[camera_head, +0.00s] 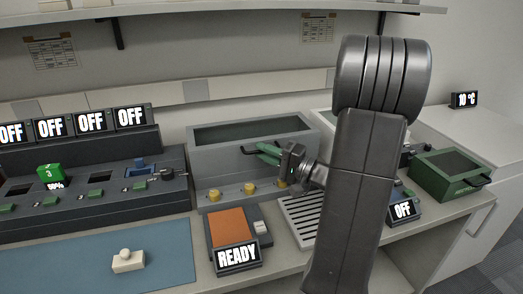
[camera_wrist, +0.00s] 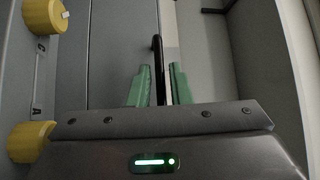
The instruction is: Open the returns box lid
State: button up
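A grey box (camera_head: 202,166) with a dark recessed top stands in the middle of the counter; I cannot read any label naming it the returns box. A black handle (camera_head: 248,151) sticks out by its top front. My gripper (camera_head: 268,152), with green fingers, is at this handle, in front of the box. In the wrist view the black handle (camera_wrist: 158,68) stands between the two fingers (camera_wrist: 160,85), with a thin gap showing beside it, so the fingers look open around it. A grey panel (camera_wrist: 118,45) lies to the handle's left.
A green box (camera_head: 445,178) with a black handle stands at the right. Yellow knobs (camera_head: 249,188) sit on the grey box's front. A device marked READY (camera_head: 237,256) and a slatted tray (camera_head: 301,222) lie before it. A dark console (camera_head: 90,190) fills the left.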

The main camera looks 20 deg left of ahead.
jog(key=shift+w+a+r, duration=0.1)
jog(key=shift+a, duration=0.55)
grip_shut()
